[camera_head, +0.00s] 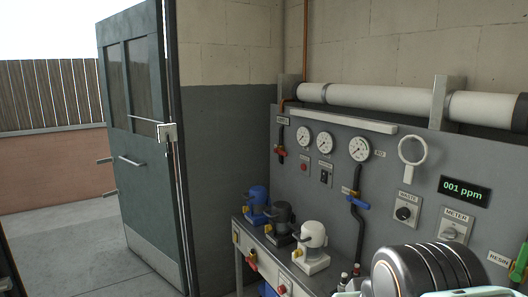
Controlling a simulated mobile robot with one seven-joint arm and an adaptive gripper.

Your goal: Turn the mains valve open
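A grey wall panel (290,185) carries valves on dark pipes. A red-handled valve (280,151) is at the panel's left end, below a small label too small to read. A blue-handled valve (356,200) sits on the pipe below the right gauge. A green handle (520,262) shows at the right edge near a RESIN label. I cannot tell for sure from the labels which one is the mains valve, nor whether any is open. My gripper is not in view. A large rounded grey ribbed body at the lower right hides part of the panel.
A bench (270,250) below the panel holds a blue pump (257,203), a dark pump (281,222) and a white pump (311,245). A dark door (150,170) stands open at left. A display (465,190) reads 001 ppm. Floor by the doorway is clear.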

